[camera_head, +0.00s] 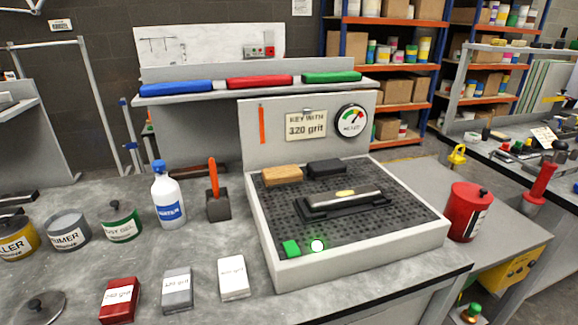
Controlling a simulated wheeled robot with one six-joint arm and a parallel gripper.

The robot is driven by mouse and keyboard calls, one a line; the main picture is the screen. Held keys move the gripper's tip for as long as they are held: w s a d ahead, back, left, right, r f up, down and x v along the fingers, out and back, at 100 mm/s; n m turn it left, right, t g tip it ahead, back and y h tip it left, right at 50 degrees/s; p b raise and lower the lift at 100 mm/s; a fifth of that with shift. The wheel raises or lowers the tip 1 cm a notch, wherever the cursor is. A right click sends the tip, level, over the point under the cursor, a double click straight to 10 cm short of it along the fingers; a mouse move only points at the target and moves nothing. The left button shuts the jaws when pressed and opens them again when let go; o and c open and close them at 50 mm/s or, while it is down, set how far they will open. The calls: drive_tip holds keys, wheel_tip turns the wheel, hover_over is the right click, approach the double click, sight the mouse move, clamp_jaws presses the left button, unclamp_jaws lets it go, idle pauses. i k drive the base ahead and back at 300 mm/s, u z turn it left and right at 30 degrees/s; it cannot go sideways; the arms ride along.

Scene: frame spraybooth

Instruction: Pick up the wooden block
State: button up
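The wooden block (282,175) is tan and lies flat at the back left of the dark perforated downdraft tray (290,222). A dark grey block (326,168) lies just right of it, with a small gap between them. A dark holder with a long metal bar (342,198) and a small yellow patch sits in front of both blocks. My gripper is not in view.
A black-based tool with an orange handle (213,180) and a white bottle (168,198) stand left of the tray. A red canister (467,212) stands right. The tray's raised back panel (290,150) rises behind the blocks.

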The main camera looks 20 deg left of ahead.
sight(275, 177)
drive_tip(key=u, duration=0.5)
drive_tip(key=i, duration=0.8)
drive_tip(key=u, duration=0.65)
